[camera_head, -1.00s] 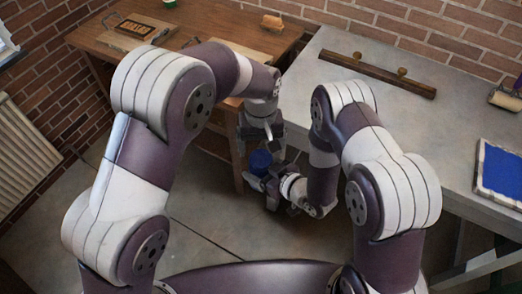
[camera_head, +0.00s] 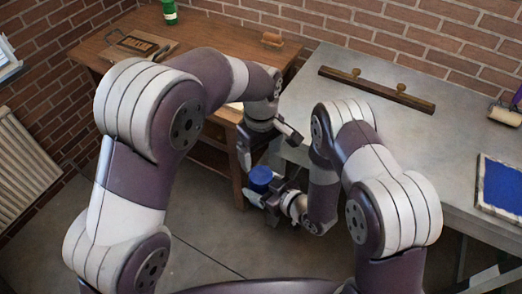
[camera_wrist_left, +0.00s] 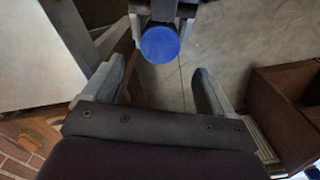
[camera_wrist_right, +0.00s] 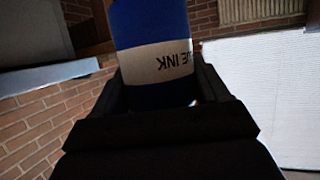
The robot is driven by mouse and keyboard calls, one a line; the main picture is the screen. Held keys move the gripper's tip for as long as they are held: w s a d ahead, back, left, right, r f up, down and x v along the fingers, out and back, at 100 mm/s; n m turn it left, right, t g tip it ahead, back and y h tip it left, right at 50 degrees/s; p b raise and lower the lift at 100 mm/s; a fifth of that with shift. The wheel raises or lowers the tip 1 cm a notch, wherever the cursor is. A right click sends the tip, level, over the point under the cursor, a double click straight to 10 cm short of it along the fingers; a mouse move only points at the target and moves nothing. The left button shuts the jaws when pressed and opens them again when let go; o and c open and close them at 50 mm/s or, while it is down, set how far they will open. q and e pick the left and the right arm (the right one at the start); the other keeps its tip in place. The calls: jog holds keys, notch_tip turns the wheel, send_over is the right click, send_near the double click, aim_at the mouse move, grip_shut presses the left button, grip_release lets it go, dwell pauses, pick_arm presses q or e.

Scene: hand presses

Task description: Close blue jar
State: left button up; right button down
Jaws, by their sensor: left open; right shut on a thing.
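The blue jar (camera_head: 260,175) is upright in my right gripper (camera_head: 264,194), low in front of the grey table. In the right wrist view the jar (camera_wrist_right: 152,62) has a cream label reading "UE INK", upside down, between the right fingers. My left gripper (camera_head: 268,148) is open and empty above the jar, apart from it. In the left wrist view the jar's round blue top (camera_wrist_left: 160,44) lies beyond the gap between the open left fingers (camera_wrist_left: 160,75). I cannot tell whether this top is a separate lid.
A wooden table (camera_head: 90,48) at the left holds a framed type block (camera_head: 140,46) and a green bottle (camera_head: 169,12). The grey table (camera_head: 340,112) holds a wooden bar with knobs (camera_head: 377,90), a roller (camera_head: 505,115) and a blue pad (camera_head: 500,186).

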aim_at(261, 174)
pick_arm(q)
jog(key=shift+f, duration=4)
jog(key=c, duration=1.1)
jog(key=m, duration=0.6)
jog(key=shift+m, duration=0.3)
jog(key=o, duration=1.2)
jog(key=shift+r, duration=2.25)
jog(key=shift+c, duration=0.5)
